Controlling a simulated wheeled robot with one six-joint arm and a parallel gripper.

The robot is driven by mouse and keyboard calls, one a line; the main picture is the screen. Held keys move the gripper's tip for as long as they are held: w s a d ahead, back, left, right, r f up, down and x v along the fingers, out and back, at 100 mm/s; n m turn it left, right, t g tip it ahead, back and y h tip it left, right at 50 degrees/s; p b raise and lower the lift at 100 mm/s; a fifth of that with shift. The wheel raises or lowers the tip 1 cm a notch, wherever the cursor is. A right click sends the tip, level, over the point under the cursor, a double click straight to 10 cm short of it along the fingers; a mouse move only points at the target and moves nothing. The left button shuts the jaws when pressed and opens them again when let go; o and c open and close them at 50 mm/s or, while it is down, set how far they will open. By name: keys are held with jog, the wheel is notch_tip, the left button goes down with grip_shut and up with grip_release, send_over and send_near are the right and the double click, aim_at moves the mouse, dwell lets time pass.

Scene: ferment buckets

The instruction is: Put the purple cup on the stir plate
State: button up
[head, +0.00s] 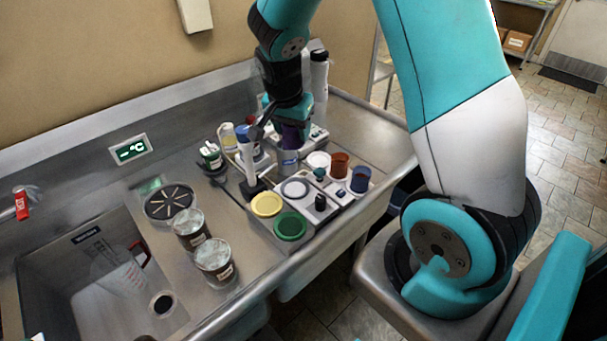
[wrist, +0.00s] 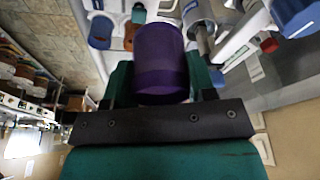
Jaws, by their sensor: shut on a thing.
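The purple cup (head: 296,136) is held in my gripper (head: 291,122), above the metal counter and behind the cup tray. In the wrist view the purple cup (wrist: 160,62) sits between the two green fingers, which are shut on it. A white flat device (head: 319,136) stands just right of and behind the cup, partly hidden by my gripper. It looks like the stir plate, but I cannot tell for certain. A grey cylinder (head: 288,161) stands just below the cup in the head view; whether they touch is unclear.
A grey tray (head: 322,219) holds several coloured cups, including blue (head: 360,179), red-brown (head: 339,164) and green (head: 290,226). Bottles stand left of my gripper, and a tall bottle (head: 319,82) behind it. Two jars (head: 214,262) stand by the sink (head: 60,275). The counter's right end is clear.

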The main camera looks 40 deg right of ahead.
notch_tip(320, 180, down, 15)
jog(key=p, duration=0.3)
jog(key=shift+r, duration=0.1)
jog(key=shift+s, duration=0.1)
jog(key=o, duration=1)
jog(key=s+a+r+n+y+b, duration=0.1)
jog(key=s+a+r+n+b, duration=0.15)
jog(key=a+r, duration=0.45)
jog(key=s+a+r+n+y+b, duration=0.1)
jog(key=s+a+r+n+y, duration=0.2)
jog(key=r, duration=0.8)
jog(key=s+a+r+n+y, duration=0.1)
jog(key=s+a+r+n, duration=0.4)
jog(key=s+a+n, duration=0.1)
jog(key=s+a+r+n+g+y, duration=0.1)
jog(key=s+a+r+n, duration=0.4)
jog(key=s, duration=0.5)
jog(key=a+n+y, duration=0.1)
jog(key=a+n, duration=0.1)
jog(key=n, duration=0.1)
jog(key=shift+s+r+n, duration=0.35)
jog(key=shift+s+r, duration=0.05)
